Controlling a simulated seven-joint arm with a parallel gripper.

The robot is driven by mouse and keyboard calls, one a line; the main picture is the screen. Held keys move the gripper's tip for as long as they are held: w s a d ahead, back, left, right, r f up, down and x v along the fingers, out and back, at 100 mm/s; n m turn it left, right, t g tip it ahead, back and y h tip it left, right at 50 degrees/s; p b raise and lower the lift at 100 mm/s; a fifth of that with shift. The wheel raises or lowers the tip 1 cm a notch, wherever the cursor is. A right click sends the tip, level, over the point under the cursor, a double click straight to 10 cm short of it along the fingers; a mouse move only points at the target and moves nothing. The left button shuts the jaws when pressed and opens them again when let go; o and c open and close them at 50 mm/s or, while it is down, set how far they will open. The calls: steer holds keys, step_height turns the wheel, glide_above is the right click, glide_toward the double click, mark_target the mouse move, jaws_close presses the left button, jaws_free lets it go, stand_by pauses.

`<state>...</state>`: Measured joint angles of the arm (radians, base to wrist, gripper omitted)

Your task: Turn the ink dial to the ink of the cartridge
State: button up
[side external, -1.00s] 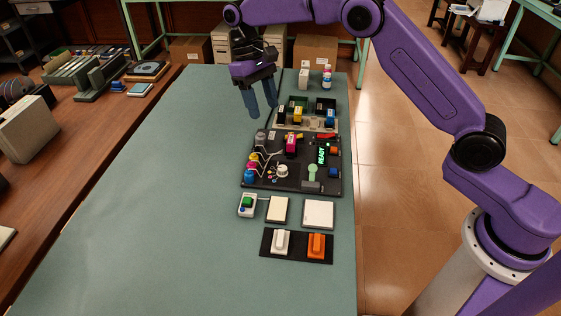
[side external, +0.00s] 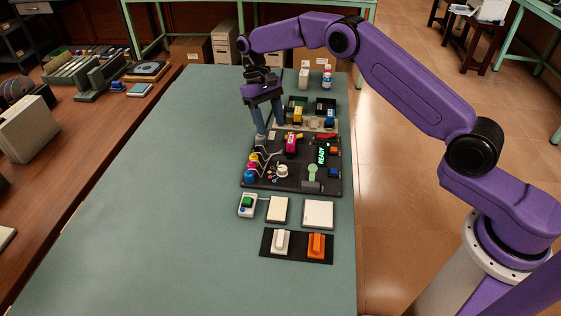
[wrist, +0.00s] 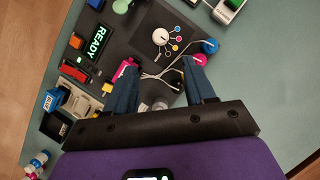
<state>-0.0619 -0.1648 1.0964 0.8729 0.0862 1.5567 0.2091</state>
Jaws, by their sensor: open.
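The ink dial (side external: 282,170) is a white knob on the black panel (side external: 318,158). In the wrist view the dial (wrist: 160,37) has small coloured dots beside it; I cannot tell which dot it points to. My gripper (side external: 271,134) is open and empty above the panel's far left corner, short of the dial. In the wrist view its fingers (wrist: 158,62) are apart, with wires and the cartridge's edge between or behind them.
Yellow, magenta and blue ink pots (side external: 250,176) with pale wires line the panel's left edge. A green READY display (side external: 322,153) is at its right. Yellow and blue cartridges (side external: 297,116) stand in a rack behind. The mat's left side is clear.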

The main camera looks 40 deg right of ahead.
mark_target(282, 167)
steer(key=x, duration=1.2)
steer(key=shift+s+f, duration=0.1)
steer(key=shift+f, duration=0.25)
steer(key=shift+c, duration=0.3)
jaws_close()
